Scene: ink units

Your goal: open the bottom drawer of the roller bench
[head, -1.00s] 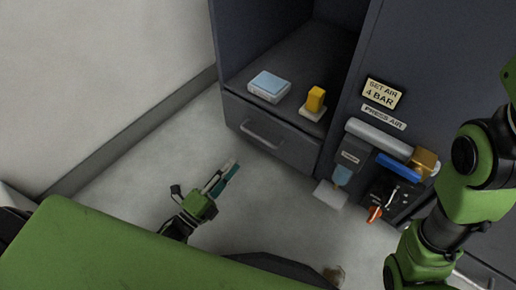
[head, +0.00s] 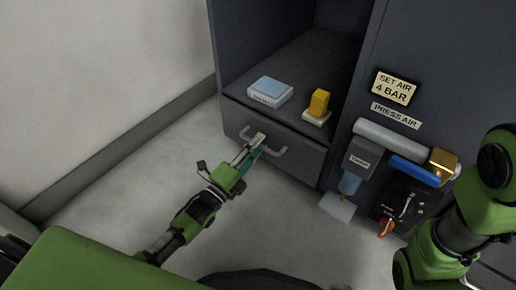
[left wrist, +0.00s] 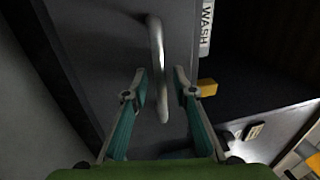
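The bottom drawer (head: 301,156) is a dark grey front under the open bay of the bench, and it looks shut. Its bar handle (head: 275,152) runs across the front. It also shows in the left wrist view as a grey bar (left wrist: 157,60). My left gripper (head: 257,142) is at the handle in the head view. In the left wrist view its fingers (left wrist: 163,85) are open, one on each side of the bar, with gaps visible. My right arm shows at the right edge of the head view, but its gripper is out of view.
A light blue-topped box (head: 269,91) and a yellow block on a pale base (head: 319,103) stand in the bay above. To the right are a grey cylinder (head: 388,137), a blue bar (head: 414,169) and an orange-handled valve (head: 386,228). The floor before the drawer is clear.

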